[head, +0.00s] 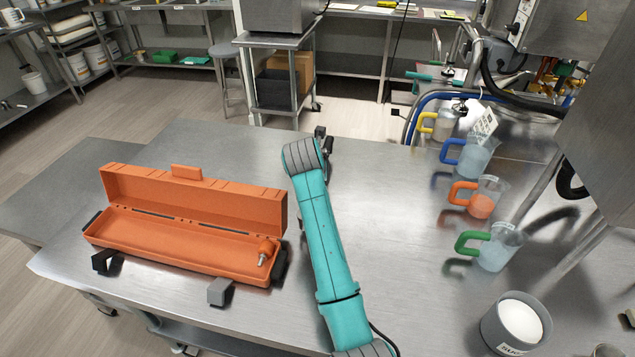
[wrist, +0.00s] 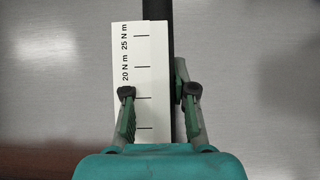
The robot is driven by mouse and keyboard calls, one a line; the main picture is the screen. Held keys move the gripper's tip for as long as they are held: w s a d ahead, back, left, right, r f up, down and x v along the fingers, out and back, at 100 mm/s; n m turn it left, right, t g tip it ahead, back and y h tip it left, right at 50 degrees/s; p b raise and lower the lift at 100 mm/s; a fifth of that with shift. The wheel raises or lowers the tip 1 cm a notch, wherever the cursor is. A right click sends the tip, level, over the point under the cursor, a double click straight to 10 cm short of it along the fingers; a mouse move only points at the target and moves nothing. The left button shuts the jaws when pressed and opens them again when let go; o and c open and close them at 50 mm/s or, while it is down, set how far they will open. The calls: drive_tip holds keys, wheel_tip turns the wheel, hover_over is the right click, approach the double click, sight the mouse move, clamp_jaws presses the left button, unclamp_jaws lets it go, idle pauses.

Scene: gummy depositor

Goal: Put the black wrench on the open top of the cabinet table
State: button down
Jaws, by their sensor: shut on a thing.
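In the wrist view, my gripper (wrist: 159,92) is shut on the black wrench (wrist: 157,10), a straight dark bar running up out of the picture. A white scale plate (wrist: 130,50) marked 20 and 25 N m covers part of the bar. The left fingertip overlaps the plate; the right one is beside the bar. In the head view, my teal arm hides most of the gripper, and I cannot make out the wrench. A wide steel tabletop (head: 370,215) lies under the arm. I cannot tell for certain which surface is the cabinet table.
An open orange toolbox (head: 190,220) stands left of my arm, with a small orange-handled tool (head: 266,251) inside. Several handled jugs (head: 485,195) and a grey tub (head: 515,325) stand on the right. A smaller steel table (head: 275,40) stands behind. The tabletop's middle is clear.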

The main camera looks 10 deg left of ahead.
drive_tip(key=shift+f, duration=1.2)
drive_tip(key=c, duration=0.9)
unclamp_jaws()
drive_tip(key=shift+c, duration=0.2)
drive_tip(key=v, duration=1.2)
